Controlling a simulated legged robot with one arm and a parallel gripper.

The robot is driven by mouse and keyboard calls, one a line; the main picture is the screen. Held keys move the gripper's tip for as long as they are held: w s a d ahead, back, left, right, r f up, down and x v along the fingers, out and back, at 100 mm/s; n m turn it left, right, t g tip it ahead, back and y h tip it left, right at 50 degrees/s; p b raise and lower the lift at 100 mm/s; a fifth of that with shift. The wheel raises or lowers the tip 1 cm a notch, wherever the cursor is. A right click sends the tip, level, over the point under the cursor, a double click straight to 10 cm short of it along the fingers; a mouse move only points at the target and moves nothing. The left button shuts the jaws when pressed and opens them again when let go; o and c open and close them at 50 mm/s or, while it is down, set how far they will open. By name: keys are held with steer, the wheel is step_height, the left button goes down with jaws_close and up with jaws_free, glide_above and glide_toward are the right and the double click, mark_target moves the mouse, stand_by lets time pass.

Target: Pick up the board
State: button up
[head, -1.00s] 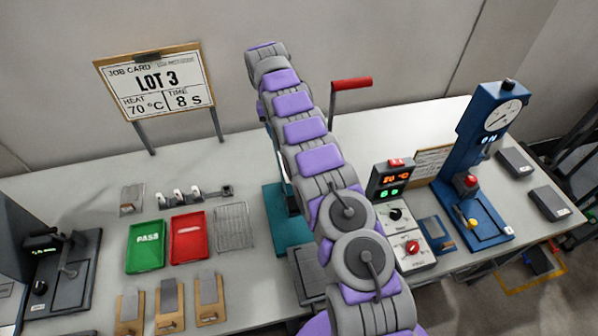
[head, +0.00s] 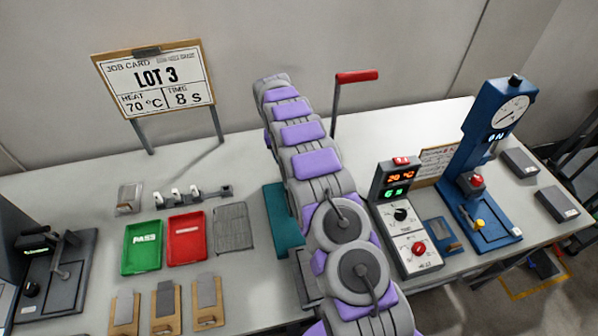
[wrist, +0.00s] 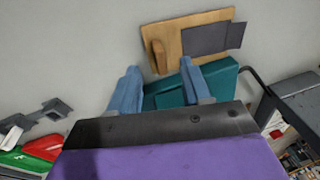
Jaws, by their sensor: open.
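In the wrist view, a wooden board (wrist: 172,49) with a dark grey plate on it and a small wooden block at one end lies at the top. My gripper (wrist: 162,75) has two light blue fingers, set apart with nothing gripped between them. The right fingertip reaches the board's near edge in the picture; I cannot tell whether it touches. A teal block (wrist: 221,80) shows behind the fingers. In the head view my arm hides the gripper and that board.
A green tray (head: 142,248), a red tray (head: 187,239) and a wire rack (head: 233,228) lie left of my arm. A red-handled lever (head: 356,76) rises behind it. A control box (head: 410,240) and a blue gauge press (head: 487,165) stand to the right.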

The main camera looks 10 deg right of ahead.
steer(key=f, duration=0.1)
steer(key=f+b, duration=0.1)
steer(key=f, duration=0.2)
steer(key=shift+s+b, duration=0.3)
steer(key=shift+s, duration=0.05)
steer(key=shift+d+f, duration=0.15)
steer(key=shift+f, duration=0.3)
steer(key=shift+d+r, duration=0.1)
jaws_close()
